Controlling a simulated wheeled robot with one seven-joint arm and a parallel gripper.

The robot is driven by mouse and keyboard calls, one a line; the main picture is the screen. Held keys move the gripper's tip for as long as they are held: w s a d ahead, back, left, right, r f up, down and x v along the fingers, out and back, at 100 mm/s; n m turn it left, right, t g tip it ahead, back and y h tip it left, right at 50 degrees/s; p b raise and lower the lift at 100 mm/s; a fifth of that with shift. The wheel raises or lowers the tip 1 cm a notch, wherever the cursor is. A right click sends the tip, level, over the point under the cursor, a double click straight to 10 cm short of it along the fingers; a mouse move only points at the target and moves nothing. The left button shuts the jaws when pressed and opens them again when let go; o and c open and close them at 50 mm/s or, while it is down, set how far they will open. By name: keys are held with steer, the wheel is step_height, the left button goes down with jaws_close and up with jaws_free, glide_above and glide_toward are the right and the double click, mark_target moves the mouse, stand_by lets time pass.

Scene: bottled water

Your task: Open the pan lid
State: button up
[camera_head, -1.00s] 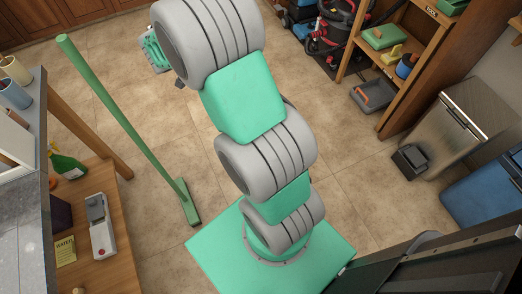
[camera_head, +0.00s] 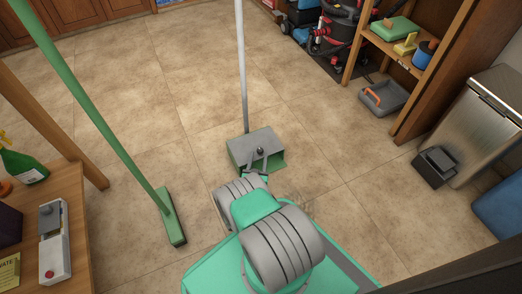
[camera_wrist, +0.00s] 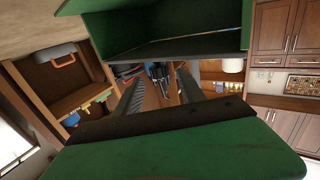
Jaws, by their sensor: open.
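A long-handled dustpan stands on the tiled floor in the head view, with a box-like green and grey pan (camera_head: 256,143) and a thin grey pole (camera_head: 242,70). A green lip shows at its right. My gripper (camera_head: 258,155) is open at the near side of the pan, overlapping its face in the picture; contact is unclear. In the wrist view the two dark fingers of my gripper (camera_wrist: 160,74) are spread with nothing clear gripped. A hollow green part of the pan (camera_wrist: 160,38) is above them, and a green panel with a dark edge (camera_wrist: 180,150) crosses below.
A green broom (camera_head: 172,218) stands on the floor at left, beside a wooden table (camera_head: 75,240). A wooden shelf (camera_head: 390,55), a steel bin (camera_head: 480,125) and a vacuum (camera_head: 335,35) line the right. Floor between is clear.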

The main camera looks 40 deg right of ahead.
mark_target(261, 148)
steer(key=b+x, duration=0.3)
steer(key=x, duration=0.3)
steer(key=shift+w+d+f+b, duration=0.1)
steer(key=shift+d+b, duration=0.15)
steer(key=shift+b, duration=0.15)
steer(key=shift+w+d, duration=0.35)
jaws_close()
stand_by(0.7)
